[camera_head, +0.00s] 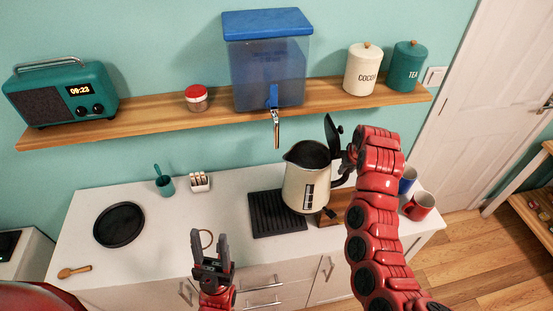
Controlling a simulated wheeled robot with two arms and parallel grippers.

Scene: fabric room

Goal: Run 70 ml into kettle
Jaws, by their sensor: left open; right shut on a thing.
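The cream kettle (304,186) has its dark lid raised and its open mouth facing up. It is upright or slightly tilted, in front of the counter's right half. My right gripper (345,168) is shut on the kettle at its handle side; its fingers are mostly hidden behind my red arm. No water stream shows. My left gripper (209,243) is open and empty, low in front of the counter.
The shelf (150,113) also holds a teal radio (62,92), a red-lidded jar (197,99) and COCOA (362,70) and TEA (408,66) canisters. The white counter (155,230) bears a black plate (119,225), a black ribbed mat (277,222) and mugs (418,207).

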